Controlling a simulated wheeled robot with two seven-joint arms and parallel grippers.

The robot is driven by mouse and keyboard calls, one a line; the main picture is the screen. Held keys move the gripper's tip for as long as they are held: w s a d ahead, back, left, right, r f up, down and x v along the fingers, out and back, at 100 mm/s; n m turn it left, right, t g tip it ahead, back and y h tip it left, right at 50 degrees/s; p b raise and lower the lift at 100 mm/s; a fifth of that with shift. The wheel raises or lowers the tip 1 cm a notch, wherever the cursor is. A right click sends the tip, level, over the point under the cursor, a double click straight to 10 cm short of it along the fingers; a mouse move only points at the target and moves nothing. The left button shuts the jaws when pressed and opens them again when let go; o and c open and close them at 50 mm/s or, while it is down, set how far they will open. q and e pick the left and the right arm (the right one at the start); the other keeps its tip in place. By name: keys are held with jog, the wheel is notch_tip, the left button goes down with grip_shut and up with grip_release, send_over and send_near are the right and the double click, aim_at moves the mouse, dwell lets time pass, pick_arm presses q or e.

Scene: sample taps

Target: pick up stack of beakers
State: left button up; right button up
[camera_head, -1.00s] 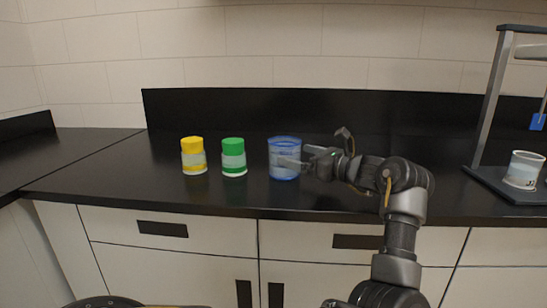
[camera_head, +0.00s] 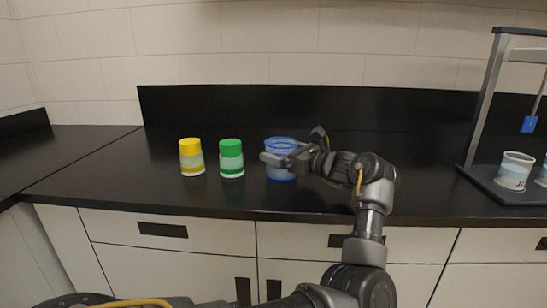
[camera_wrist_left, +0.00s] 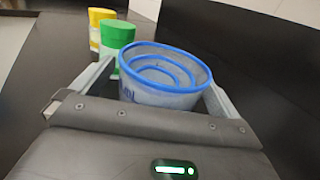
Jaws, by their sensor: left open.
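The stack of beakers (camera_head: 281,173) stands upright on the black bench, clear with blue rims. In the left wrist view, several nested blue rims show inside the stack (camera_wrist_left: 165,72). My left gripper (camera_head: 283,158) is open at the stack, coming from its right side. In the left wrist view, the stack sits between the two spread fingers of the left gripper (camera_wrist_left: 160,92), one finger on each side. I cannot tell whether the fingers touch it. The lower part of the stack is hidden there by the gripper body. My right gripper is not in view.
A green-capped bottle (camera_head: 231,158) stands just left of the stack, with a yellow-capped bottle (camera_head: 191,157) further left. At the right, a grey stand (camera_head: 486,100) has a white cup (camera_head: 515,170) on its base. A black backsplash (camera_head: 350,115) runs behind the bench.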

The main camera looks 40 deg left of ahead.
pick_arm(q)
jog(key=shift+a, duration=0.2)
jog(key=shift+d, duration=0.1)
jog(key=shift+c, duration=0.4)
jog(key=c, duration=1)
jog(key=shift+o, duration=0.2)
jog(key=shift+r, duration=0.15)
